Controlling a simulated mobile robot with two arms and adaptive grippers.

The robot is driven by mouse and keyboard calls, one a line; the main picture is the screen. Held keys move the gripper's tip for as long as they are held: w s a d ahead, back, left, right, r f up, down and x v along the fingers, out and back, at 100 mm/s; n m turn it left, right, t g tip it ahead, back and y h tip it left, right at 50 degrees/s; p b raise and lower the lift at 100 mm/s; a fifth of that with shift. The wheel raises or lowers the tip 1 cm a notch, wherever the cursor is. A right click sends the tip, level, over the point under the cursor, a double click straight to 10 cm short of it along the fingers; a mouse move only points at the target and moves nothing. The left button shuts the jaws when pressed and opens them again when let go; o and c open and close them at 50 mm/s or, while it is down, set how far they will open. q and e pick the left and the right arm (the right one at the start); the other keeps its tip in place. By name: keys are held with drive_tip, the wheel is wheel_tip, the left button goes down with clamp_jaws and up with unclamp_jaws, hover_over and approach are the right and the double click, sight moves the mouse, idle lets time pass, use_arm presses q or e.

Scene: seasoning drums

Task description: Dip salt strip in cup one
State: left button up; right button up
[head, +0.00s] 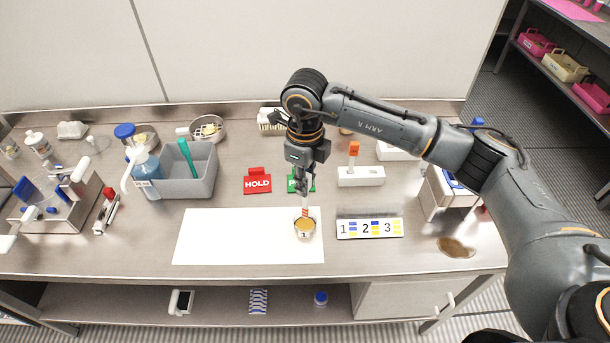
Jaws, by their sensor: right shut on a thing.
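My right gripper (303,192) comes down from above over the right part of the white sheet and is shut on a thin salt strip (305,211). The strip hangs upright with its lower end at the mouth of a small round cup marked 1 (304,234). The cup holds a yellow-brown liquid. I cannot tell how deep the strip's tip is in it. My left gripper is not in view.
A white mat (215,238) lies mostly bare left of the cup. A 1-2-3 colour card (369,228) lies to its right. Behind are a red HOLD sign (257,182), a partly hidden green sign (307,183), a white block with an orange-topped strip (360,177) and a grey caddy (200,178).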

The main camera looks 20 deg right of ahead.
wheel_tip(320, 180, down, 2)
drive_tip(key=shift+f+b, duration=0.1)
drive_tip(key=shift+b, duration=0.75)
wheel_tip(320, 180, down, 2)
drive_tip(key=shift+f+b, duration=0.1)
drive_tip(key=shift+b, duration=0.95)
wheel_tip(320, 180, down, 2)
drive_tip(key=shift+f+b, duration=0.1)
drive_tip(key=shift+b, duration=0.9)
drive_tip(key=shift+f+b, duration=0.45)
drive_tip(key=shift+f, duration=0.05)
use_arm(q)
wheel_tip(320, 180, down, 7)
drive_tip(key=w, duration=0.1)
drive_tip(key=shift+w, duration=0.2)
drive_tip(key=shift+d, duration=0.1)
